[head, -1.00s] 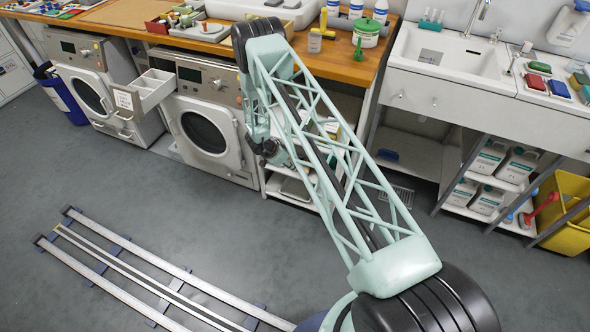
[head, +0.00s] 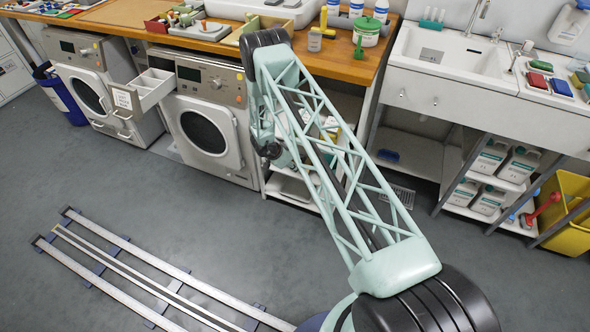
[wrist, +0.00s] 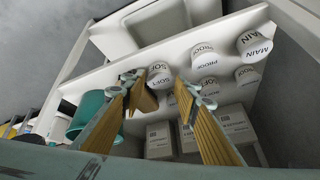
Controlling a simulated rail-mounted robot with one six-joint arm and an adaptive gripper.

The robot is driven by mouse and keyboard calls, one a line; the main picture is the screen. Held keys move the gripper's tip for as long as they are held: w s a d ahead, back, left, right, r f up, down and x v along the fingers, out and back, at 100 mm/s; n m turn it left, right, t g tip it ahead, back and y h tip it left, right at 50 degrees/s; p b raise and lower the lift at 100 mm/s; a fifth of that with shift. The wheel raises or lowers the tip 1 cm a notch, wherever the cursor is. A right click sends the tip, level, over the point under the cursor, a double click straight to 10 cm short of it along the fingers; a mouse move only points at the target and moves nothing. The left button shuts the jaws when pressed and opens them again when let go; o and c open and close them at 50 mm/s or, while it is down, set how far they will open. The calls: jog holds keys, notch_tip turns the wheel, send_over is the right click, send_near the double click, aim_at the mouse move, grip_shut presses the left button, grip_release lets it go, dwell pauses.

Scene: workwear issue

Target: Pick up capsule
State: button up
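Several white round-topped capsules stand on a white shelf in the wrist view, with dark lettering on their tops. A capsule marked SOFT (wrist: 159,75) shows between the fingers of my gripper (wrist: 160,86). Another SOFT capsule (wrist: 184,86) is partly hidden by the right finger. I cannot tell how far the fingertips are from the capsule. In the head view my arm hides most of this shelf.
White cartons (wrist: 233,120) stand in a row below the capsules. The wooden worktop (head: 345,68) overhangs the shelving, between a washing machine (head: 209,135) and the sink unit (head: 440,60).

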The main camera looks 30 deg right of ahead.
jog(key=shift+x, duration=1.15)
jog(key=shift+r, duration=0.1)
jog(key=c, duration=0.5)
jog(key=shift+o, duration=0.2)
jog(key=shift+r, duration=0.15)
jog(key=shift+r, duration=0.1)
jog(key=shift+s+a+r, duration=0.1)
jog(key=shift+a, duration=0.1)
jog(key=s+a+p, duration=0.1)
jog(key=s+a, duration=0.2)
jog(key=a, duration=0.5)
jog(key=s+a+p, duration=0.2)
jog(key=s+a, duration=0.1)
jog(key=a, duration=0.5)
jog(key=shift+s, duration=0.35)
